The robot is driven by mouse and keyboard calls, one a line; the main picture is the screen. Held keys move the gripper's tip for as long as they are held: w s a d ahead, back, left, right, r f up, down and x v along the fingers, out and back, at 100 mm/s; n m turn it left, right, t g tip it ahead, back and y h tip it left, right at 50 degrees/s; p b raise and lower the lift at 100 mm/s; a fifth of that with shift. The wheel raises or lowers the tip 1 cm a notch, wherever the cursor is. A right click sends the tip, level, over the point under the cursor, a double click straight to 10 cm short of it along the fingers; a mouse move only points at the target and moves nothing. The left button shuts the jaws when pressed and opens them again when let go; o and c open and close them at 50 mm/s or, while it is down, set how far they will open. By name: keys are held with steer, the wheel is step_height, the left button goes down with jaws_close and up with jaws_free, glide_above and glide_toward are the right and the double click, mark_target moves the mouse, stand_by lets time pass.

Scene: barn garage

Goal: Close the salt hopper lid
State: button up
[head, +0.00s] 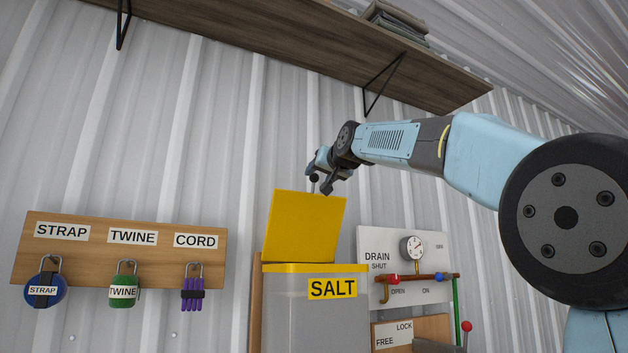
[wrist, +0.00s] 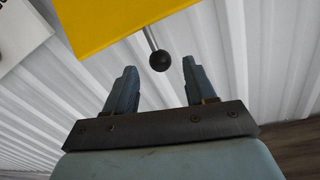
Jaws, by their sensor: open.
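The salt hopper (head: 310,315) is a pale bin with a yellow rim and a SALT label in the head view. Its yellow lid (head: 303,228) stands raised, nearly upright, at the back of the rim. In the wrist view the lid (wrist: 110,20) fills the top, and a thin rod with a black ball knob (wrist: 159,60) sticks out from its edge. My gripper (head: 318,184) is just above the lid's top edge. In the wrist view my gripper (wrist: 157,75) is open, with the knob between and slightly beyond its fingertips. I cannot tell whether anything touches.
A wooden board (head: 120,250) with strap, twine and cord hangs left of the hopper. A drain panel (head: 405,260) with a gauge and pipe is close on the right. A wooden shelf (head: 300,45) runs above my arm.

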mark_target(316, 177)
steer(key=shift+x, duration=2.6)
jaws_close()
